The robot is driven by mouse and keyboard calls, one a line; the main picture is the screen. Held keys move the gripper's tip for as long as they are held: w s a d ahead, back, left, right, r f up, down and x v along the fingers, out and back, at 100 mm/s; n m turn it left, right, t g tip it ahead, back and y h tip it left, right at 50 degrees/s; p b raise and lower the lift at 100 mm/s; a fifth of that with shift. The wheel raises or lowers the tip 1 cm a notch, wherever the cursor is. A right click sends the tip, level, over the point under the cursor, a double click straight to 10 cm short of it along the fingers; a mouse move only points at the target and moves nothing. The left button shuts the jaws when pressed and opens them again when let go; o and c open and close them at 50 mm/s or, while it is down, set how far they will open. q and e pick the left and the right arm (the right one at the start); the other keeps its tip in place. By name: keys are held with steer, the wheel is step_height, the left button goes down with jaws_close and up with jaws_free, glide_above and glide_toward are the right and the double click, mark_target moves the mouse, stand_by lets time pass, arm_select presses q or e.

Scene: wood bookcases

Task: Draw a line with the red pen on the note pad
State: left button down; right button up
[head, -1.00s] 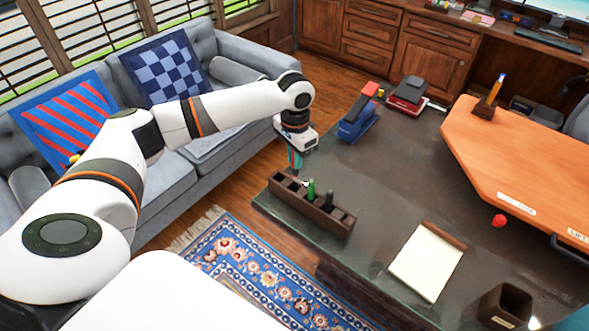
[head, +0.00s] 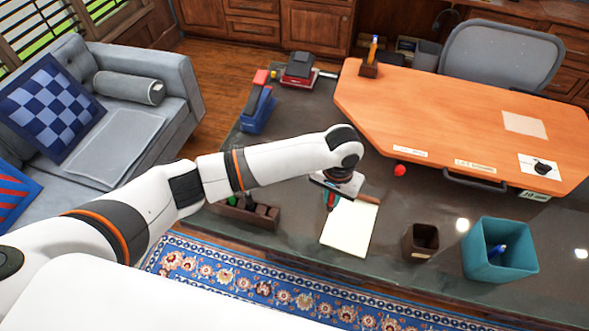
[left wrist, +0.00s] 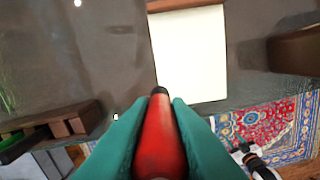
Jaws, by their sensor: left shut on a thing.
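The note pad (head: 350,228) is a cream sheet with a brown top strip, lying on the dark desk in the head view. It also shows in the left wrist view (left wrist: 190,55), ahead of the pen tip. My left gripper (head: 330,200) is at the pad's upper left in the head view. In the left wrist view, its teal fingers (left wrist: 160,130) are shut on the red pen (left wrist: 160,135), which has a dark tip. Whether the tip touches anything cannot be told.
A brown pen holder (head: 262,214) with a green pen stands left of the pad, partly behind my arm. A brown cup (head: 421,241) and a teal bin (head: 498,262) stand to the right. A raised orange desktop (head: 440,115) lies behind, with a red ball (head: 400,170) near its edge.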

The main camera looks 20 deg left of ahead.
arm_select(q)
steer(key=d+f+b, duration=0.1)
steer(key=f+b, duration=0.1)
steer(key=d+f+b, duration=0.1)
steer(key=f+b, duration=0.1)
steer(key=d+f+b, duration=0.1)
steer(key=f+b, duration=0.1)
steer(key=shift+s+d, duration=0.2)
stand_by(0.4)
steer(key=shift+f+b, duration=0.3)
steer(key=shift+f, duration=0.25)
stand_by(1.2)
steer(key=shift+d, duration=0.1)
steer(key=shift+s+d+r+p, duration=0.1)
steer(key=shift+d+p, duration=0.2)
steer(key=shift+d, duration=0.3)
steer(key=shift+d, duration=0.2)
steer(key=shift+s+d, duration=0.1)
steer(key=shift+d, duration=0.45)
